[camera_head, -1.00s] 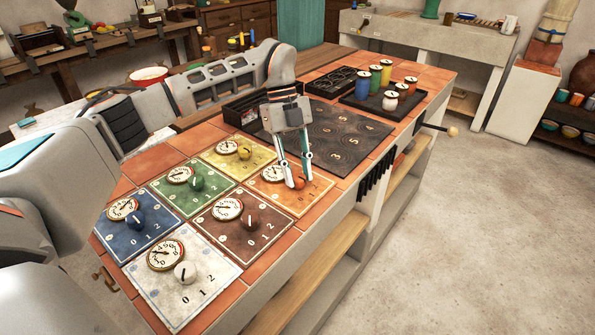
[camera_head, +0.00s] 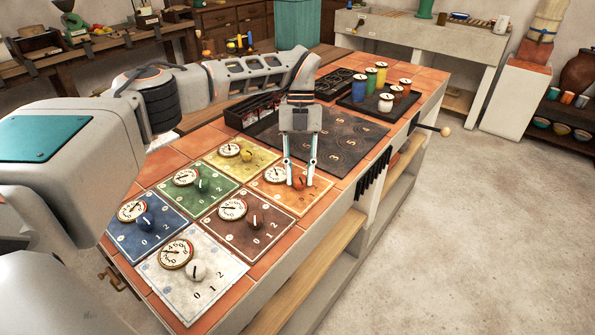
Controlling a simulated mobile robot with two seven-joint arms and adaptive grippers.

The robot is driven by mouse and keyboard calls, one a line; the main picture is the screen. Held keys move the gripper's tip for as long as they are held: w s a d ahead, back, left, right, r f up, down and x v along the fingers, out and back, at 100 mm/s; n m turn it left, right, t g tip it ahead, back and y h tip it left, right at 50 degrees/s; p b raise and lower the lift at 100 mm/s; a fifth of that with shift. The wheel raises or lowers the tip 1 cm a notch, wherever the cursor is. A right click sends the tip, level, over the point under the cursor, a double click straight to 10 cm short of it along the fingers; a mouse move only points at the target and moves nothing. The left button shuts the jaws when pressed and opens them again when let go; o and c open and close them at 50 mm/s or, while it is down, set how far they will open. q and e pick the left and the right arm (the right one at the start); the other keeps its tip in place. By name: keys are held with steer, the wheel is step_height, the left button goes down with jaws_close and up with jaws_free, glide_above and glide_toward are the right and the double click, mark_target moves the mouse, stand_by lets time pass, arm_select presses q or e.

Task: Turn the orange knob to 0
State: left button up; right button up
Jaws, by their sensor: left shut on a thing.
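The orange knob (camera_head: 299,184) sits on the orange panel (camera_head: 268,193) at the right end of the far part of the panel group. A round dial (camera_head: 277,174) is to its left on the same panel. My left gripper (camera_head: 299,183) reaches down from above with its fingers on either side of the orange knob and is shut on it. The fingers partly cover the knob and its numbers, so I cannot read its setting. My right gripper is not in view.
Yellow (camera_head: 262,156), green (camera_head: 215,197), brown (camera_head: 272,221), blue (camera_head: 160,240) and white (camera_head: 222,295) panels with knobs lie close by. A dark numbered board (camera_head: 362,128) and several spools stand behind. The floor at right is clear.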

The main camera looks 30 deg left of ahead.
arm_select(q)
steer(key=shift+m+g+y, duration=0.3)
steer(key=shift+m, duration=0.8)
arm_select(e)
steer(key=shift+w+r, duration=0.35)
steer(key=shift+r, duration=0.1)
arm_select(q)
steer(key=shift+m, duration=0.3)
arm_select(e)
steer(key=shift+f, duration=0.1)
arm_select(q)
steer(key=shift+f, duration=0.1)
steer(key=o, duration=1.1)
steer(key=shift+d+v, duration=0.15)
steer(key=shift+v, duration=2.85)
steer(key=shift+d+v, duration=0.1)
steer(key=shift+v, duration=2.95)
